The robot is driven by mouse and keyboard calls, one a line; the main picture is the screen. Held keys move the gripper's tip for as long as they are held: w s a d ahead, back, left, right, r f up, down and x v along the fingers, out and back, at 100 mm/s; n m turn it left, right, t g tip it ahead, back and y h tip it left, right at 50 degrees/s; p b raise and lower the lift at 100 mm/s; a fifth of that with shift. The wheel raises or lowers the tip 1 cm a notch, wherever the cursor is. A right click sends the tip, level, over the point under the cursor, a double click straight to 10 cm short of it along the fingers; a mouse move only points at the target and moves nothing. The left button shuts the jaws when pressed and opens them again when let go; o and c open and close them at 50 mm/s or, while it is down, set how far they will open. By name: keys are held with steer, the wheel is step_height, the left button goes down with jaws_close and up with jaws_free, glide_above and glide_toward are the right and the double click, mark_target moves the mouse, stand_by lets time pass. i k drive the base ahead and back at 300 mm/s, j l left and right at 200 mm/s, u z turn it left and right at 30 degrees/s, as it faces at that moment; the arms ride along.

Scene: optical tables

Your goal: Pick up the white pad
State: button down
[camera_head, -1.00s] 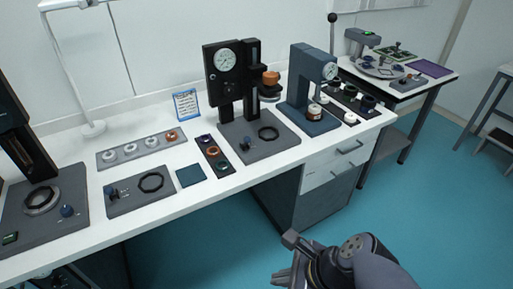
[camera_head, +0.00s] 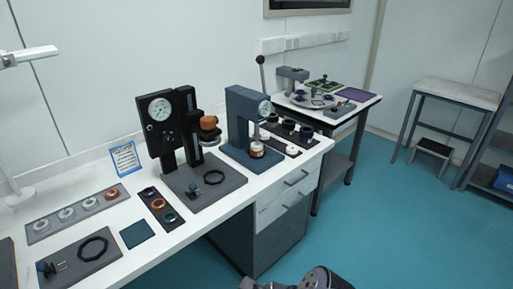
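Small white round pieces that look like pads lie along the front edge of a dark tray (camera_head: 278,143), right of the blue-grey press; one white pad (camera_head: 292,151) is at its near right end and another white piece (camera_head: 265,148) is closer to the press. I cannot tell which one the task means. My gripper (camera_head: 258,285) is at the bottom edge, mostly cut off, in front of the drawer cabinet and well away from the pads. Its fingertips are out of view.
The blue-grey press (camera_head: 241,122) and a black gauge stand (camera_head: 170,130) rise from the white bench (camera_head: 150,262). Several dark cups stand on the dark tray. A grey strip (camera_head: 45,226) holds several rings. A second table (camera_head: 360,101) stands behind right. Teal floor (camera_head: 390,230) is clear.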

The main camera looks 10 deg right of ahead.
mark_target(256, 146)
steer(key=i+l+z, duration=0.2)
steer(key=i, duration=0.25)
steer(key=i+l+z, duration=0.25)
steer(key=i, duration=0.2)
steer(key=i+l+z, duration=0.2)
steer(key=i, duration=0.3)
